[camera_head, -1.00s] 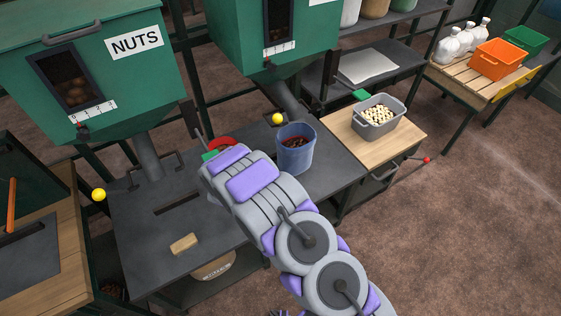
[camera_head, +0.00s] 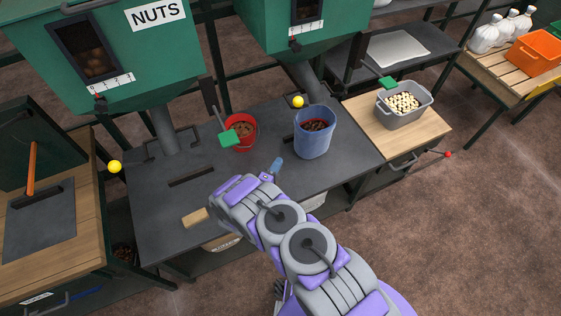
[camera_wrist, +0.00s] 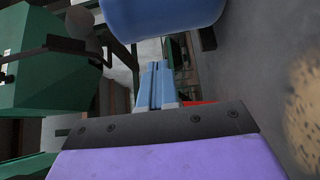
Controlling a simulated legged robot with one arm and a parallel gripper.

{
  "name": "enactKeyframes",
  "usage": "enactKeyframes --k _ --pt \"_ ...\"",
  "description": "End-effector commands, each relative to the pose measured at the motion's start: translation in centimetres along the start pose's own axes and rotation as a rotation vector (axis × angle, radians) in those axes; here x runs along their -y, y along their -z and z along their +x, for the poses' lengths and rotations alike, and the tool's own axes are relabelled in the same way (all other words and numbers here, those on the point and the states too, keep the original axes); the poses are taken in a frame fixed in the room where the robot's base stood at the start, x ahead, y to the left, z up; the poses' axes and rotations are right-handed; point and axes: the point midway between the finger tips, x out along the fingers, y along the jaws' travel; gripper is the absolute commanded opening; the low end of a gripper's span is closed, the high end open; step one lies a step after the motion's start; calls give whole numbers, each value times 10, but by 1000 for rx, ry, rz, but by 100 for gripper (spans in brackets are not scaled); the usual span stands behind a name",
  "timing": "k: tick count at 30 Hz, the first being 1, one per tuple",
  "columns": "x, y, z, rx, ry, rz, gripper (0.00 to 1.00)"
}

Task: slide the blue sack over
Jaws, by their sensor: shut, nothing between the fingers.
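The blue sack (camera_head: 314,143) stands upright and open-topped on the dark bench, with dark reddish-brown contents inside. Its rounded blue side also shows at the top of the wrist view (camera_wrist: 160,15). My gripper (camera_head: 277,165) is to the left of the sack and nearer to me, apart from it. Its blue fingers (camera_wrist: 157,85) are together, with nothing held. The sack's far side is hidden.
A red bucket (camera_head: 242,133) with a green scoop (camera_head: 229,138) stands left of the sack. A grey tub (camera_head: 405,103) sits on the wooden top at right. A tan block (camera_head: 195,217) lies near the front edge. Green hoppers with chutes hang behind.

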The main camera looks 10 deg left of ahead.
Motion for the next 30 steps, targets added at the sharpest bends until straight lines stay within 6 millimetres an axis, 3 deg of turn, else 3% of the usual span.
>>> enactKeyframes --k 12,19,30 --pt "0 -2 82 5 -3 5 0" --pt "0 -24 101 2 -1 3 0" --pt "-1 -28 105 0 0 2 0"
